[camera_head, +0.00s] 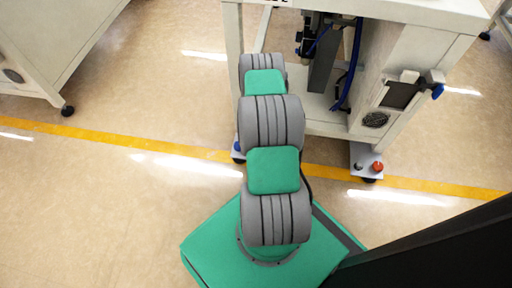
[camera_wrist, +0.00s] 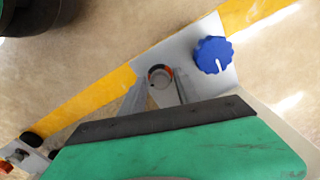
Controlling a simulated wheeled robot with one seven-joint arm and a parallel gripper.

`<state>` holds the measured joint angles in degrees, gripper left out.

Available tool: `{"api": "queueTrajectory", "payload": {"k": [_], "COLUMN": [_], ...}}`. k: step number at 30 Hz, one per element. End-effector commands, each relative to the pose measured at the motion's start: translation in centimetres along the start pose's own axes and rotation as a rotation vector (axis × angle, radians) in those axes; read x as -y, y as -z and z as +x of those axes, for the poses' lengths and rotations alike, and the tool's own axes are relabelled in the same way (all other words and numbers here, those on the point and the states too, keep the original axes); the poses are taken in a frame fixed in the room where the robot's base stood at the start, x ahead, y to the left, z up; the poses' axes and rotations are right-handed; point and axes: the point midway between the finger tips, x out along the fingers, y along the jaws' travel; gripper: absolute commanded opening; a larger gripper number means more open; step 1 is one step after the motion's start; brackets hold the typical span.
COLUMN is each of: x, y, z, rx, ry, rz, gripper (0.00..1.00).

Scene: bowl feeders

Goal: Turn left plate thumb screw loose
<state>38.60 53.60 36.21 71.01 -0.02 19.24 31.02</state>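The left plate is a light grey plate on the floor at the cart's foot, mostly hidden behind my arm in the head view (camera_head: 239,155). In the wrist view the plate (camera_wrist: 190,40) carries a lobed blue thumb screw (camera_wrist: 212,55). Left of it is a small round fitting (camera_wrist: 160,75) with a dark rim and a red-orange edge. My gripper (camera_wrist: 158,80) has its two grey fingers apart, on either side of the round fitting in the picture. Nothing shows held between them. Contact with the fitting cannot be told. The blue screw lies outside the right finger.
The white cart (camera_head: 415,50) stands above the plate. Its right plate (camera_head: 366,152) has a red knob (camera_head: 377,166) and a darker one. A yellow floor line (camera_head: 120,138) runs below. Another white cabinet (camera_head: 60,45) stands at left, with open floor between.

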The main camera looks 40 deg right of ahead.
Motion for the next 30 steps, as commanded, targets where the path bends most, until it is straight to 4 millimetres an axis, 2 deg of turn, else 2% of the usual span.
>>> {"api": "queueTrajectory", "payload": {"k": [4, 11, 14, 22, 25, 30], "x": [0.0, 0.0, 0.1, 0.0, 0.0, 0.0], "y": [0.0, 0.1, 0.1, 0.1, 0.0, 0.0], "z": [0.0, -0.1, -1.3, -6.8, -7.7, -7.8], "rx": [-0.001, -0.001, -0.003, -0.002, -0.001, 0.0], "ry": [0.0, 0.0, 0.001, 0.001, 0.001, 0.0], "rz": [0.0, 0.001, 0.001, 0.001, 0.001, 0.0], "gripper": [0.5, 0.5, 0.5, 0.5, 0.5, 0.5]}}
